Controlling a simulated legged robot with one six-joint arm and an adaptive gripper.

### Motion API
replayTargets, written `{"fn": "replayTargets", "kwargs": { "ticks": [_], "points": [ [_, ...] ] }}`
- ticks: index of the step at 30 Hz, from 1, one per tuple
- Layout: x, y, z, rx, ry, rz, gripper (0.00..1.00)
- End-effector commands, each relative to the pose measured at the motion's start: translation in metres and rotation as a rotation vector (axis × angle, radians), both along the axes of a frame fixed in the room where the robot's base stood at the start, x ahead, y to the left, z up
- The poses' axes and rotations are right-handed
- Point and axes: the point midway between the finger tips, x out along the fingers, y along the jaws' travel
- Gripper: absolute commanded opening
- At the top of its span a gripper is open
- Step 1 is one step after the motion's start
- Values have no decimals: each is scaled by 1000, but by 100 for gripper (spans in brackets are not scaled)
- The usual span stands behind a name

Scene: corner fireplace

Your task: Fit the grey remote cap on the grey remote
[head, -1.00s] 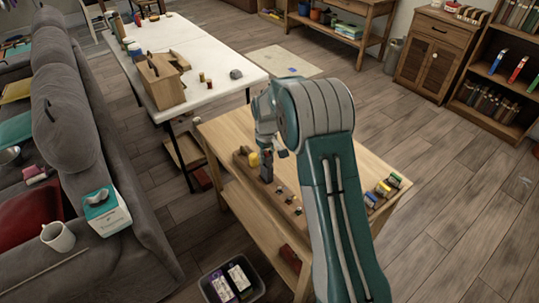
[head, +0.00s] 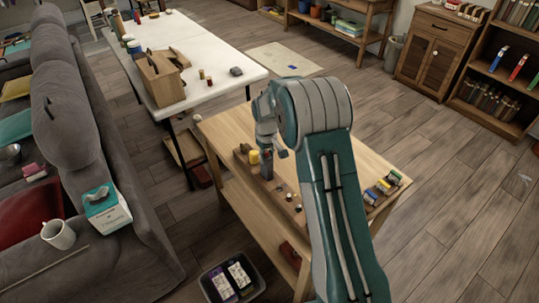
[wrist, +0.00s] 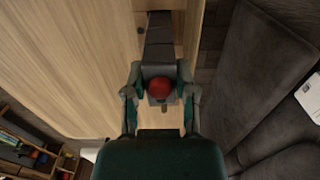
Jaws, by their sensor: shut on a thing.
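My gripper (wrist: 160,92) is over the left part of the wooden table and also shows in the head view (head: 267,148). Its two fingers are closed on the sides of a small grey piece (wrist: 158,99), apparently the grey remote cap, with a round red part on top. A dark grey bar (wrist: 160,38), apparently the grey remote, shows just beyond the held piece. In the head view an upright dark grey shape (head: 267,168) is under my gripper at the wooden rack. I cannot tell whether cap and remote touch or are joined.
The wooden rack (head: 283,195) holds a yellow item (head: 253,157) and several small pieces. Several coloured blocks (head: 383,187) are at the table's right edge. A grey sofa (head: 110,175) stands left, a dark bin (head: 232,281) below. The table's (head: 225,128) far left corner is clear.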

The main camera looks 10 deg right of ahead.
Motion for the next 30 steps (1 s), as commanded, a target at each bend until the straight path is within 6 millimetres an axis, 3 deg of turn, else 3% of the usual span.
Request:
{"fn": "replayTargets", "kwargs": {
  "ticks": [2,3,5,6,20,30],
  "points": [
    [0,0,-1,0,0,0,3],
    [0,0,-1,0,0,0,44],
    [0,0,-1,0,0,0,71],
    [0,0,-1,0,0,0,76],
    [0,0,6,-1,-1,0,76],
    [0,-1,72,1,-5,0,76]
  ]
}}
